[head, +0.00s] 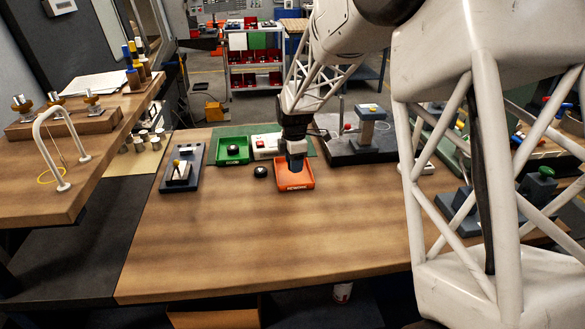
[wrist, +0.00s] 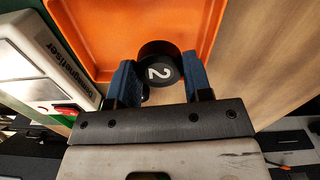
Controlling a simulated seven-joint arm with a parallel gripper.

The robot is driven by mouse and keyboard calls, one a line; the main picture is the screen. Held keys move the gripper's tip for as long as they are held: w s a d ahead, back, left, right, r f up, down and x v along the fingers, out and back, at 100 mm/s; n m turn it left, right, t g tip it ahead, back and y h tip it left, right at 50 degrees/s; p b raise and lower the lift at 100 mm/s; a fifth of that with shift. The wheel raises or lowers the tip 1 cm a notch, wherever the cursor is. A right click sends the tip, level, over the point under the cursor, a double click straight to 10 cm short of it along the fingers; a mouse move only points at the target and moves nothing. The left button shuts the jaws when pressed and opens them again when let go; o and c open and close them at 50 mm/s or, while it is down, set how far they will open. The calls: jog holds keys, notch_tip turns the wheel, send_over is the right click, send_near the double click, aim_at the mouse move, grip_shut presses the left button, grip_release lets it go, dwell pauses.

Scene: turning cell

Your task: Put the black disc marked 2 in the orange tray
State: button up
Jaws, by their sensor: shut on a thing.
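The black disc marked 2 (wrist: 160,66) is held between the blue fingertips of my gripper (wrist: 158,84) in the wrist view, its white number facing the camera. In the head view my gripper (head: 296,164) points down over the orange tray (head: 294,188); the disc cannot be made out there. The tray also shows in the wrist view (wrist: 112,25), behind and beneath the disc. I cannot tell how far the disc is above the tray floor.
Another black disc (head: 260,171) lies on the table left of the orange tray. A green tray (head: 232,158) holds a dark disc. A white demagnetiser box (head: 264,152) stands behind, close to the orange tray. The table front is clear.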

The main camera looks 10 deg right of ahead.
jog(key=shift+w+a+f, duration=0.1)
jog(key=shift+w, duration=0.95)
jog(key=shift+f, duration=0.1)
jog(key=shift+f, duration=1.65)
jog(key=shift+f, duration=0.15)
jog(key=o, duration=1)
jog(key=shift+o, duration=0.2)
notch_tip(320, 180, up, 12)
jog(key=shift+r, duration=0.15)
